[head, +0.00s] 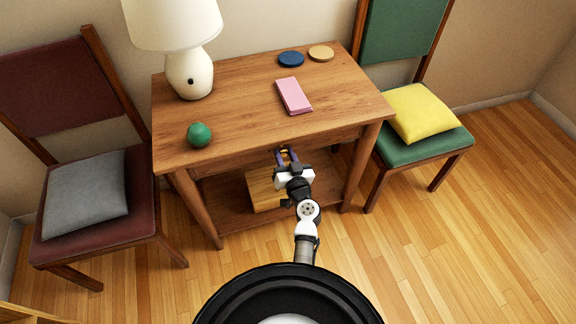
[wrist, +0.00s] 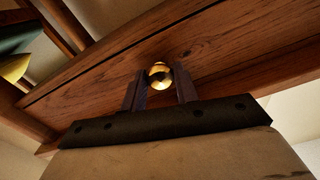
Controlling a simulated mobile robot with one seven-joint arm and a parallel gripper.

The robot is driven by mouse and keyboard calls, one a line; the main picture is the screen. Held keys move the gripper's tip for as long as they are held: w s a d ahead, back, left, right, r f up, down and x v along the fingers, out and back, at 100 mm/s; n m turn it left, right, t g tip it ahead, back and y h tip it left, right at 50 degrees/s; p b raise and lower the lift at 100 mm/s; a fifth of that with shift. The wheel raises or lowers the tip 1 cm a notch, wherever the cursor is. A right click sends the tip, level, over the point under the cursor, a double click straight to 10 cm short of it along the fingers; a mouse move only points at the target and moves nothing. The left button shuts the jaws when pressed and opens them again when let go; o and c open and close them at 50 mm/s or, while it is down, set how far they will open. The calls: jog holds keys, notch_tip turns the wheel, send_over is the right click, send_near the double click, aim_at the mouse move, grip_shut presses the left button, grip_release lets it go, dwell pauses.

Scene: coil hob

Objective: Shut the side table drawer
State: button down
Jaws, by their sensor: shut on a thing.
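The side table (head: 235,118) is brown wood and stands against the wall. Its drawer front (wrist: 235,55) fills much of the wrist view as a dark reddish-brown board with a round brass knob (wrist: 159,75). My gripper (head: 287,153) is at the table's front, just under the top's front edge. In the wrist view its two dark fingers (wrist: 159,86) stand on either side of the knob and are shut on it. The tabletop and my gripper hide much of the drawer front in the head view. I cannot tell how far the drawer stands out.
On the tabletop are a cream lamp (head: 189,72), a green ball (head: 199,134), a pink box (head: 293,96), a blue disc (head: 291,59) and a tan disc (head: 321,53). A light wooden box (head: 264,191) sits on the lower shelf. Chairs (head: 125,195) (head: 425,148) flank the table.

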jog(key=shift+w+r, duration=0.15)
jog(key=c, duration=1.1)
grip_release()
jog(key=shift+w+a, duration=0.1)
jog(key=shift+w, duration=0.05)
jog(key=shift+o, duration=0.2)
jog(key=shift+f, duration=0.2)
